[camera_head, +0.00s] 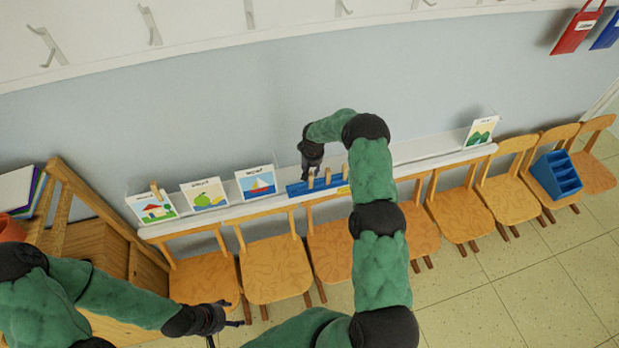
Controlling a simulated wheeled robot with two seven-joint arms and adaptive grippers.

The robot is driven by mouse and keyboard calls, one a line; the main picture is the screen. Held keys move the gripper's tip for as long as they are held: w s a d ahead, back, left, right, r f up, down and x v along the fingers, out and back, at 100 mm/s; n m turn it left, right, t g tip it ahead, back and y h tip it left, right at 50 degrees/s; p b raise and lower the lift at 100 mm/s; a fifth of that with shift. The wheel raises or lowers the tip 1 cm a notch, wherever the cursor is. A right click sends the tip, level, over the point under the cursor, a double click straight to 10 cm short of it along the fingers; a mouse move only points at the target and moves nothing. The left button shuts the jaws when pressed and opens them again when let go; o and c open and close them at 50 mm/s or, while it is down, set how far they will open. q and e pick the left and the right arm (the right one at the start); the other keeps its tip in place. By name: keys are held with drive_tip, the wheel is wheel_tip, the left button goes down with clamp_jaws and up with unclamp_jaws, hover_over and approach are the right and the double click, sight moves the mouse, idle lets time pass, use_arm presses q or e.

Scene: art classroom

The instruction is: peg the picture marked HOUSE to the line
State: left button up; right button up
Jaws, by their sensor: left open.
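The picture with a red-roofed house (161,212) is at the left end of the white wall ledge; its caption is too small to read. A wooden peg (155,189) is at its top edge; I cannot tell whether it grips the card. A blue rack (297,189) with several upright wooden pegs (328,175) is on the ledge, right of the boat picture. My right gripper (311,172) points down at the rack's left part, over a peg; its fingers are too small to read. My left gripper (226,325) is open and low at the bottom, away from the pictures. I cannot make out a line.
A pear picture (204,195), a boat picture (257,183) and a mountain picture (480,132) also stand on the ledge (420,160). Several wooden chairs (276,268) line its front. A blue bin (556,174) sits on a chair at right. A wooden cabinet (95,245) is at left.

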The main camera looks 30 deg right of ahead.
sight(311, 175)
drive_tip(key=f+b, duration=0.2)
drive_tip(key=f, duration=0.1)
drive_tip(key=f+b, duration=0.2)
drive_tip(key=shift+w+d+f, duration=0.1)
drive_tip(key=shift+w+f, duration=0.05)
drive_tip(key=shift+w, duration=0.15)
drive_tip(key=shift+w+f+b, duration=0.2)
drive_tip(key=shift+f+b, duration=0.55)
drive_tip(key=shift+b, duration=0.15)
drive_tip(key=c, duration=0.6)
drive_tip(key=shift+r, duration=0.2)
drive_tip(key=shift+r+p, duration=0.6)
drive_tip(key=shift+r, duration=2.35)
drive_tip(key=shift+s+a+r+p, duration=0.1)
drive_tip(key=shift+s+a+r, duration=0.1)
drive_tip(key=shift+s, duration=0.6)
drive_tip(key=shift+s+a+r+p, duration=0.15)
drive_tip(key=shift+s, duration=0.7)
drive_tip(key=shift+s+a+r+p, duration=0.1)
drive_tip(key=shift+s+a+r, duration=0.1)
drive_tip(key=shift+s, duration=0.6)
